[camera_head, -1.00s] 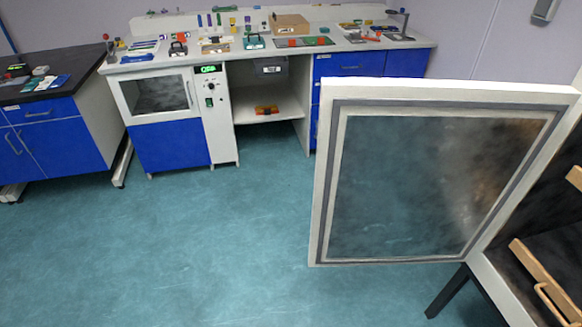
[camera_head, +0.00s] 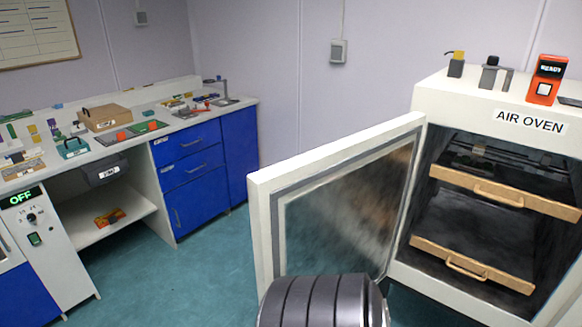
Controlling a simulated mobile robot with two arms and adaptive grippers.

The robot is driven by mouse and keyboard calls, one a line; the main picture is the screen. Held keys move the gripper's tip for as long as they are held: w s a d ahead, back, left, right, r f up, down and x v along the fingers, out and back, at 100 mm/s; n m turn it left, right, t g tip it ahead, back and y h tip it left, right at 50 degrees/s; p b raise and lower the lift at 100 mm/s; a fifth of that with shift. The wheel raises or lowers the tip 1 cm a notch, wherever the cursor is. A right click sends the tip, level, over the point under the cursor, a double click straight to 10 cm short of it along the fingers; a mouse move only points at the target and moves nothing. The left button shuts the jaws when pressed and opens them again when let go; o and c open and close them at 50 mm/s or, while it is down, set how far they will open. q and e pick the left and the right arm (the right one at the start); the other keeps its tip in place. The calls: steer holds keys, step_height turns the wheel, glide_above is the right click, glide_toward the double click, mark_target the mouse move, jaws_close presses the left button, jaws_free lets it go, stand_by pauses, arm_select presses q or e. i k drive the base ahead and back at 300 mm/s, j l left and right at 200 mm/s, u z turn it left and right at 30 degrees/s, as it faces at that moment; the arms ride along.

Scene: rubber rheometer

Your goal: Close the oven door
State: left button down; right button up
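The air oven (camera_head: 468,103) stands at the right of the head view, with its name on a label on the front. Its door (camera_head: 262,215) is wide open, swung out to the left from the oven's left edge, with the glass pane (camera_head: 335,215) in a white frame. Inside the oven are two wooden-fronted trays with handles, an upper tray (camera_head: 505,190) and a lower tray (camera_head: 472,265). A dark grey ribbed cylindrical part of my arm shows at the bottom centre, in front of the door's lower part. Neither gripper is in view.
A red-orange device (camera_head: 546,80) and small instruments (camera_head: 488,75) stand on top of the oven. A bench with blue drawers (camera_head: 190,170) runs along the left, holding a cardboard box (camera_head: 104,117) and tools. Teal floor (camera_head: 180,285) is clear between bench and door.

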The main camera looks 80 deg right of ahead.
mark_target(338, 206)
steer(key=i+z, duration=0.4)
steer(key=i+j+z, duration=0.2)
steer(key=i+z, duration=0.35)
steer(key=z, duration=0.3)
steer(key=i+l+z, duration=0.1)
steer(key=z, duration=0.3)
steer(key=i+z, duration=0.2)
steer(key=z, duration=0.25)
steer(key=i+j+z, duration=0.15)
steer(key=z, duration=0.3)
steer(key=i+j+z, duration=0.1)
steer(key=z, duration=0.35)
steer(key=i+z, duration=0.2)
steer(key=z, duration=0.25)
steer(key=i+j+z, duration=0.15)
steer(key=z, duration=0.3)
steer(key=i+j+z, duration=0.15)
steer(key=z, duration=0.35)
steer(key=i+j+z, duration=0.2)
steer(key=z, duration=0.25)
steer(key=k+j+z, duration=0.15)
steer(key=k, duration=0.45)
